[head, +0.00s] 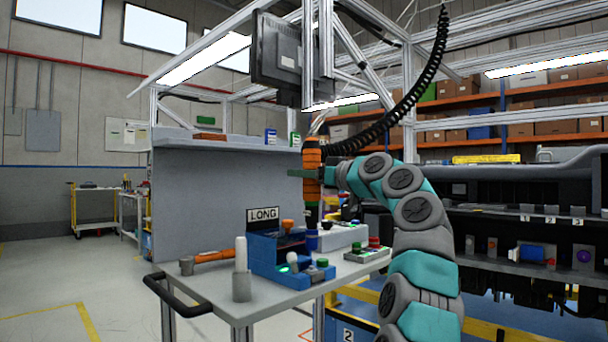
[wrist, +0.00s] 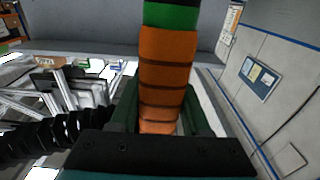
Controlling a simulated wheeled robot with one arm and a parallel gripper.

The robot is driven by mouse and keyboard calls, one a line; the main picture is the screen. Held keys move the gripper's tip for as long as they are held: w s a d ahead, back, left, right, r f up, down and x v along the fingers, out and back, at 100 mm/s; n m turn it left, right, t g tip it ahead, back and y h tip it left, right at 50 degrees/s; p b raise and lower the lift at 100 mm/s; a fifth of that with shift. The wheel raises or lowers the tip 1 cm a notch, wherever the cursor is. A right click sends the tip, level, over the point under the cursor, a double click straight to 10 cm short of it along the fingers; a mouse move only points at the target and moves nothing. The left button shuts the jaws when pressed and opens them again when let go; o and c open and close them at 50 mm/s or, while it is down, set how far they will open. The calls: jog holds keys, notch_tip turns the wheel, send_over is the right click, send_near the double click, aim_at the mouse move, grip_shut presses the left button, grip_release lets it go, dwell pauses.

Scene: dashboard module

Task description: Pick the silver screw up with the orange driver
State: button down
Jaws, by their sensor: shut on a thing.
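The orange driver (head: 312,158) stands upright above the cart, its dark lower end pointing down. It fills the middle of the wrist view (wrist: 165,75), with a green and black band at the top of that picture. My gripper (head: 310,174) is shut around the driver's orange body; its green fingers (wrist: 163,118) lie on both sides. A blue holder (head: 265,255) with a "LONG" sign stands on the cart below and left of the driver. I cannot make out the silver screw in either view; the driver's tip is hard to tell from the things behind it.
The grey cart (head: 210,288) also carries an orange-handled tool (head: 210,257), a grey-white cylinder (head: 241,270) and a button box (head: 367,253). A black coiled cable (head: 425,85) hangs near the driver. A monitor (head: 282,58) hangs above. A grey panel (head: 200,200) stands behind.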

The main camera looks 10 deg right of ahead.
jog(key=shift+f+b, duration=1.5)
jog(key=shift+f, duration=0.25)
jog(key=shift+f+b, duration=0.65)
jog(key=shift+b, duration=0.05)
dwell(0.8)
notch_tip(320, 180, up, 5)
jog(key=p, duration=0.4)
jog(key=shift+f, duration=0.2)
dwell(0.4)
jog(key=shift+d, duration=0.1)
